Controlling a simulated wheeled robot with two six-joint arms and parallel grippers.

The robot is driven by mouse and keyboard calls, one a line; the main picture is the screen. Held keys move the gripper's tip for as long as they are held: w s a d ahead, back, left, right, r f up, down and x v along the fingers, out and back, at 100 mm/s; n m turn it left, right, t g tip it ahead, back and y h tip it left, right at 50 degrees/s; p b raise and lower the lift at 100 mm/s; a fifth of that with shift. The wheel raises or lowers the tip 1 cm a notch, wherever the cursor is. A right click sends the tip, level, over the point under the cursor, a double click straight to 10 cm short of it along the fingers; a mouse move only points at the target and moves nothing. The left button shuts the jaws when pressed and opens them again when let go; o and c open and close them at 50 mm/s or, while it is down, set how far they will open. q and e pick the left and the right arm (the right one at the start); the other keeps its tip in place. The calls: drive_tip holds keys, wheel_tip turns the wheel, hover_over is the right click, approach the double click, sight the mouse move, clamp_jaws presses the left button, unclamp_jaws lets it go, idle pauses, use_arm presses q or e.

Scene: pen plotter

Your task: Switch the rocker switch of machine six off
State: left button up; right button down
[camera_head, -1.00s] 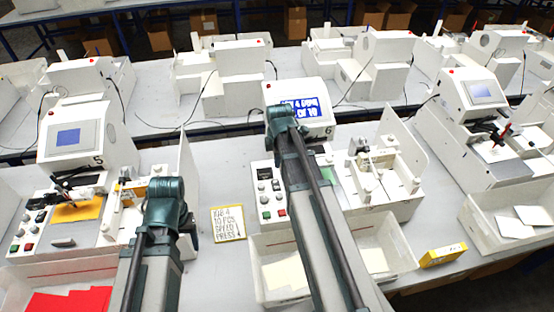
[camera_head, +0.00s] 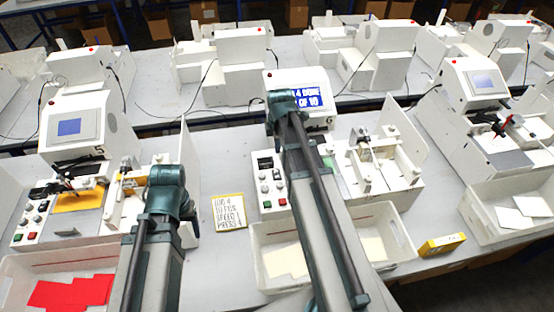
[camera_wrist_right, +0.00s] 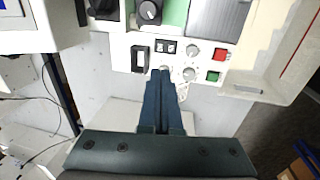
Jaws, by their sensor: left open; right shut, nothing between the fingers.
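Machine six (camera_head: 302,92) is the white unit in the middle of the head view, with a "6" below its lit blue display. Its control panel (camera_head: 272,182) carries a black rocker switch (camera_wrist_right: 139,58) in the right wrist view, beside knobs, a red button (camera_wrist_right: 219,55) and a green button (camera_wrist_right: 212,77). My right gripper (camera_wrist_right: 160,74) is shut and empty. Its tips appear at the panel's near edge, just right of the rocker; contact cannot be told. In the head view my arm hides the right fingers. My left gripper (camera_head: 166,178) is beside machine five, its fingers not clearly visible.
Machine five (camera_head: 95,115) stands on the left. A handwritten, yellow-edged sign (camera_head: 229,212) lies between the machines. An open white bin (camera_head: 268,292) with pale sheets stands in front of machine six, and a yellow box (camera_head: 441,245) lies to its right.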

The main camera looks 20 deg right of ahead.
sight(276, 171)
drive_tip(key=f+b, duration=0.4)
drive_tip(key=w+f+b, duration=0.1)
drive_tip(key=f+b, duration=0.4)
drive_tip(key=w+f+b, duration=0.1)
drive_tip(key=f+b, duration=0.3)
drive_tip(key=shift+d+f+b, duration=0.3)
drive_tip(key=shift+f, duration=0.1)
drive_tip(key=shift+w+f, duration=0.1)
drive_tip(key=shift+f, duration=0.05)
drive_tip(key=shift+s+a, duration=0.1)
drive_tip(key=shift+s, duration=0.1)
drive_tip(key=shift+s+a, duration=0.1)
drive_tip(key=shift+s, duration=0.5)
drive_tip(key=shift+r, duration=0.25)
